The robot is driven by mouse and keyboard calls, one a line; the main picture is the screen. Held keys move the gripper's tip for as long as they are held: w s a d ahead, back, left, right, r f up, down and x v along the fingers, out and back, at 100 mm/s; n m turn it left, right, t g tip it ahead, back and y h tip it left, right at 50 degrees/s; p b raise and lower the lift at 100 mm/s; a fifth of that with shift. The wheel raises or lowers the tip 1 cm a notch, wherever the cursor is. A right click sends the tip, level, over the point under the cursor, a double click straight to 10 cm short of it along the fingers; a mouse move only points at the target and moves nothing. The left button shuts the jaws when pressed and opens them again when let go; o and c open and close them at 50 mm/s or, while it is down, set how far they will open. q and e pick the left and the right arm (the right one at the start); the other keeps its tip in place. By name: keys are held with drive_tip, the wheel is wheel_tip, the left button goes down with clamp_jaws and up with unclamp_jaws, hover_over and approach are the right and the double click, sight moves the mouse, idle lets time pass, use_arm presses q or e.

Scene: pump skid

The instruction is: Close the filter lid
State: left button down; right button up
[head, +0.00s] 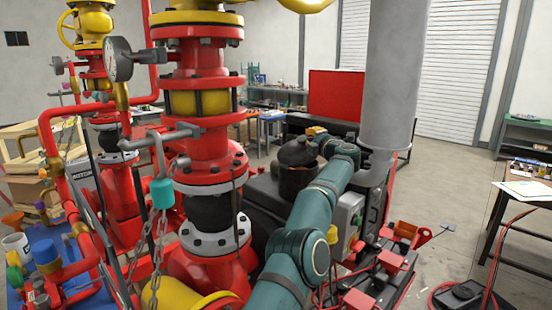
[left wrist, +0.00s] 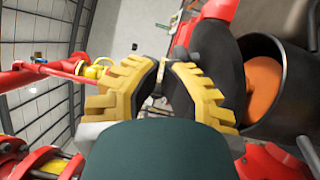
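The filter housing (left wrist: 290,110) is a dark round vessel at the right of the left wrist view. Its mouth is open and shows an orange inside (left wrist: 265,85). A dark rounded part (left wrist: 215,65), which looks like the raised lid, stands beside the mouth. In the head view a black pot-like body (head: 296,178) behind the red pipe looks like the same filter; its lid is hard to make out. My left gripper (left wrist: 164,66) has yellow fingers, nearly together and with nothing between them, beside the dark part. In the head view it (head: 316,131) is mostly hidden behind my arm.
A red pipe column (head: 205,130) with flanges stands left of my arm. A thick grey pipe (head: 390,80) rises to its right. A chain with a teal padlock (head: 162,193) hangs in front of the column. A grey control box (head: 347,220) is right of the arm.

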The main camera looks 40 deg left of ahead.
use_arm(q)
drive_tip(key=shift+d, duration=0.1)
idle(0.7)
drive_tip(key=shift+d, duration=0.4)
drive_tip(key=v, duration=1.1)
drive_tip(key=shift+s, duration=0.2)
drive_tip(key=shift+f, duration=0.15)
